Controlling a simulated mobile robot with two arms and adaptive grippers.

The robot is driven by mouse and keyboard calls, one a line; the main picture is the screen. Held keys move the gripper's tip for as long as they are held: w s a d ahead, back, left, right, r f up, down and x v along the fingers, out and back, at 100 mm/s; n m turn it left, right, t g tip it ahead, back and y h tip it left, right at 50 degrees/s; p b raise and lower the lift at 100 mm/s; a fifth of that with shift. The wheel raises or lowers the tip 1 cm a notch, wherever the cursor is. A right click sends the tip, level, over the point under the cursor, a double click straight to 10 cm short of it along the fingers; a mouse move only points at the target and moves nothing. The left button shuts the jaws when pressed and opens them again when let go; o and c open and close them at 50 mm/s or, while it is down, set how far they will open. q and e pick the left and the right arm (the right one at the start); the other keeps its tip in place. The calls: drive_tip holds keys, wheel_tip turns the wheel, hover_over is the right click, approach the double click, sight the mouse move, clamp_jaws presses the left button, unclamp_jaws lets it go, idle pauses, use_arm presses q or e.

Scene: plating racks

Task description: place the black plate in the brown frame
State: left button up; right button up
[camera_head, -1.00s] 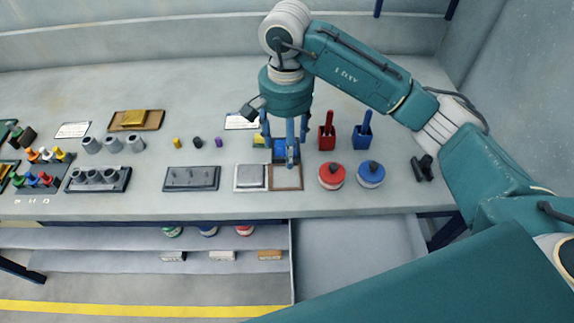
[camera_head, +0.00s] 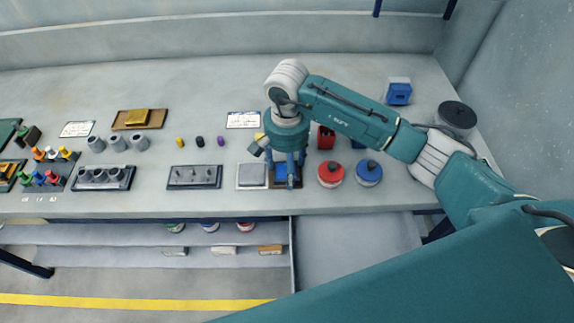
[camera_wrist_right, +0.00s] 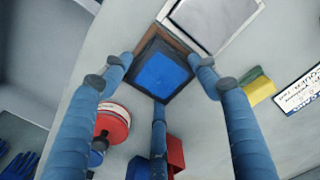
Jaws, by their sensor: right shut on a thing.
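The black plate (camera_wrist_right: 149,86) has a dark rim and a blue top. My right gripper (camera_head: 287,172) is shut on it, its blue fingers around the edges; it also shows in the right wrist view (camera_wrist_right: 160,82). The brown frame (camera_wrist_right: 181,38) shows as a brown strip along the upper sides of the plate. In the head view the plate and fingers cover most of the frame. The plate is over the frame, slightly offset from its outline; I cannot tell whether it is seated or just above. My left gripper is not in view.
A silver square plate (camera_head: 252,176) lies directly left of the frame. Red (camera_head: 331,174) and blue (camera_head: 368,173) round containers stand close on the right. A red holder (camera_head: 326,138) stands behind them. A dark block with pegs (camera_head: 194,177) is further left.

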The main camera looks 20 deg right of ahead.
drive_tip(key=shift+f+b, duration=0.15)
drive_tip(key=shift+b, duration=0.15)
drive_tip(key=o, duration=1.4)
drive_tip(key=shift+s, duration=0.1)
drive_tip(key=shift+r+p, duration=0.25)
drive_tip(key=shift+p, duration=0.15)
drive_tip(key=shift+r+b, duration=0.25)
drive_tip(key=shift+b, duration=0.05)
wheel_tip(320, 180, up, 12)
drive_tip(key=b, duration=0.3)
drive_tip(key=shift+f, duration=0.25)
